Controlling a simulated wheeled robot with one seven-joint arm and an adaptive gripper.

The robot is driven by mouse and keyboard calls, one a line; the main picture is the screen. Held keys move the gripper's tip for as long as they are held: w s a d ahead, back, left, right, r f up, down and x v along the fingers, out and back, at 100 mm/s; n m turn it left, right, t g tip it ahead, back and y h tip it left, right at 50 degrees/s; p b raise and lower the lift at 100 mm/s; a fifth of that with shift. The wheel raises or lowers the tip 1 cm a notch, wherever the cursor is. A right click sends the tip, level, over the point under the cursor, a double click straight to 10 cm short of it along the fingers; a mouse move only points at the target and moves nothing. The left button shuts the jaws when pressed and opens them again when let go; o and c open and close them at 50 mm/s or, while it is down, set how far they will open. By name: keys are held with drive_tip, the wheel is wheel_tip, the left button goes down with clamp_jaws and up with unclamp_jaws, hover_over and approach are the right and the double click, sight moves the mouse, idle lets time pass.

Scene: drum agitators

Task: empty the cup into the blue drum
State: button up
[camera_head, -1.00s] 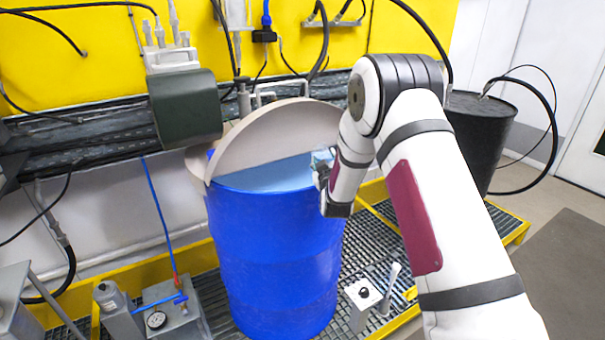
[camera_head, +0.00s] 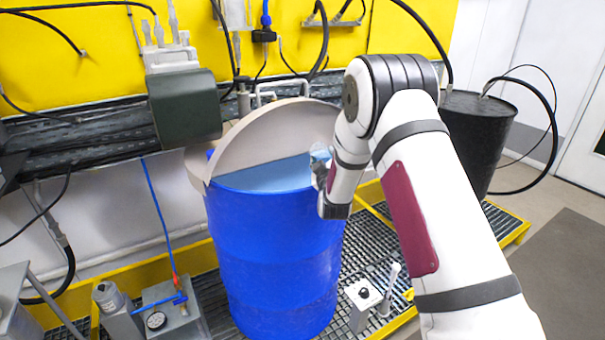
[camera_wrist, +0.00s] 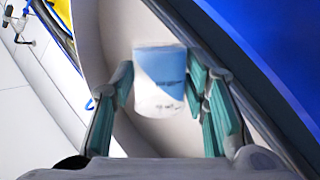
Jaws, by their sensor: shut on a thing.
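The blue drum (camera_head: 272,255) stands upright in the middle of the head view. A beige half-round lid (camera_head: 265,135) stands raised at its mouth, and a blue opening (camera_head: 265,176) shows in front of it. My gripper (camera_head: 322,172) is at the drum's right rim. It is shut on a small clear cup (camera_head: 319,156) at the right end of the opening. In the wrist view the cup (camera_wrist: 160,82) sits between the green-padded fingers (camera_wrist: 160,100), with blue and whitish parts. Its contents and exact tilt cannot be told. Blue drum wall (camera_wrist: 270,40) fills the right there.
A dark green motor housing (camera_head: 185,108) hangs left of the lid. A black drum (camera_head: 478,130) stands behind my arm at right. A yellow-edged grating (camera_head: 370,255), a small switch box (camera_head: 362,300) and a gauge block (camera_head: 172,312) lie around the drum's base.

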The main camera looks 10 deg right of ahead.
drive_tip(key=shift+a+r+n+t+b, duration=0.15)
drive_tip(key=shift+r+n+t, duration=0.25)
drive_tip(key=shift+n, duration=1)
drive_tip(key=shift+d+r+n+t+b, duration=0.1)
drive_tip(key=shift+r+n+t+b, duration=0.3)
drive_tip(key=shift+n, duration=1)
idle(1.3)
drive_tip(key=shift+s+a+f+n, duration=0.1)
drive_tip(key=shift+a+f+n, duration=0.25)
drive_tip(key=shift+a+n, duration=0.45)
idle(0.5)
drive_tip(key=shift+r+n+t+y, duration=0.15)
drive_tip(key=shift+n+t+y, duration=0.05)
drive_tip(key=shift+n, duration=0.5)
drive_tip(key=shift+r+n+t+y, duration=0.15)
drive_tip(key=shift+n+t+y, duration=0.05)
drive_tip(key=shift+n, duration=0.5)
idle(0.4)
drive_tip(key=shift+d+f+m+h, duration=0.2)
drive_tip(key=shift+m+h, duration=0.1)
drive_tip(key=shift+m, duration=0.5)
drive_tip(key=shift+d+r+m+g, duration=0.15)
drive_tip(key=shift+d+m+g, duration=0.2)
drive_tip(key=shift+m, duration=0.55)
